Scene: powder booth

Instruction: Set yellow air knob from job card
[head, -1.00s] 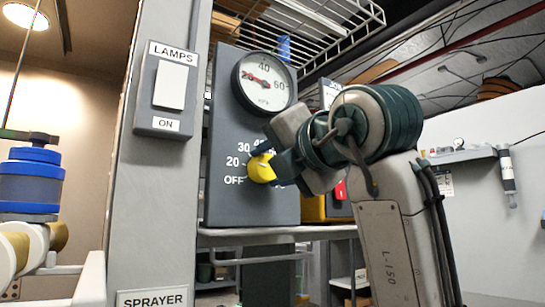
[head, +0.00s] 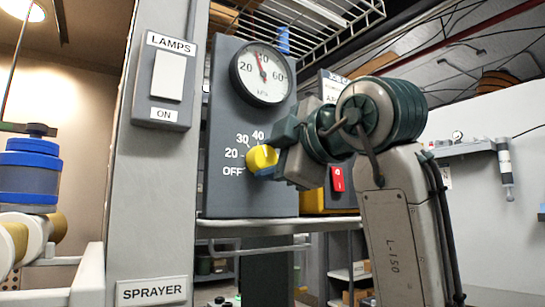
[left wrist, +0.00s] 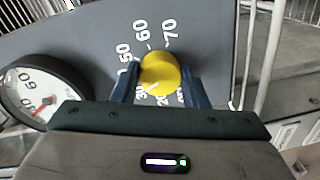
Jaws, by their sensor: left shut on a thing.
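The yellow air knob (head: 261,158) sits on the front of a dark grey panel (head: 226,110), among labels OFF, 20, 30, 40. My left gripper (head: 272,165) is shut on the knob. No job card is readable.
A grey post with a LAMPS switch (head: 168,80) and a SPRAYER sign (head: 153,291) stands left of the panel. A red switch (head: 338,178) is on a unit to the right. A wire rack (head: 300,25) hangs above. Blue-lidded equipment (head: 29,175) stands far left.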

